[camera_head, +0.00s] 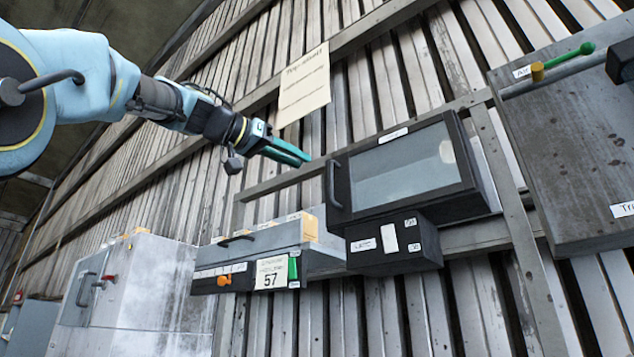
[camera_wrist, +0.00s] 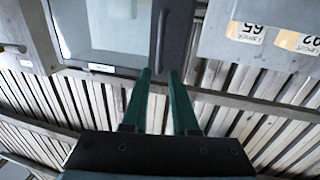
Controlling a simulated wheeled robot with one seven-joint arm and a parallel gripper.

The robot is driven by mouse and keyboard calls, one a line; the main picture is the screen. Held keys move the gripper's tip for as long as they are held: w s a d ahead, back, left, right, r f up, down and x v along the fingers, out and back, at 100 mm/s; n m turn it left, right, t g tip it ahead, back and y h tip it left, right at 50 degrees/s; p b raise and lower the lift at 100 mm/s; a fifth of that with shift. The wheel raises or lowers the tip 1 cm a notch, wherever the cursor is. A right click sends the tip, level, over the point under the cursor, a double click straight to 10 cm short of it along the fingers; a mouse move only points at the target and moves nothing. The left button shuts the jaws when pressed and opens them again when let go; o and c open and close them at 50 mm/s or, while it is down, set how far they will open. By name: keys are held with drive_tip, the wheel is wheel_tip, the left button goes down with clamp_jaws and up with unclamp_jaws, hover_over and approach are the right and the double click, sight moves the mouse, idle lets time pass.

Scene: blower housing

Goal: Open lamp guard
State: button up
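The lamp guard (camera_head: 405,165) looks to be the black-framed glass door on the wall box. It is shut, with a pale round spot behind its glass. Its dark upright handle (camera_head: 333,185) is on the left edge. In the wrist view, the guard's glass (camera_wrist: 118,25) is at the upper left and the handle (camera_wrist: 160,38) lies just ahead of the fingertips, roughly in line with the gap. My gripper (camera_head: 304,157) is up and left of the handle in the head view. In the wrist view, my gripper (camera_wrist: 160,74) has its two green fingers apart, with nothing between them.
Below the guard is a black switch box (camera_head: 393,243). Left of it is a grey box (camera_head: 265,245) with an orange knob and a 57 label. A grey panel with a green-tipped lever (camera_head: 575,50) is at the right. A paper notice (camera_head: 304,86) hangs above.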

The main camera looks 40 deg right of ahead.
sight(329, 172)
drive_tip(key=d+p, duration=0.1)
drive_tip(key=d, duration=0.2)
drive_tip(key=d+p, duration=0.2)
drive_tip(key=d, duration=0.1)
drive_tip(key=d+p, duration=0.2)
drive_tip(key=d, duration=0.1)
drive_tip(key=shift+w+d+r, duration=0.25)
drive_tip(key=shift+d+r, duration=0.05)
drive_tip(key=shift+d+f, duration=0.15)
drive_tip(key=shift+d, duration=0.35)
clamp_jaws()
idle(0.7)
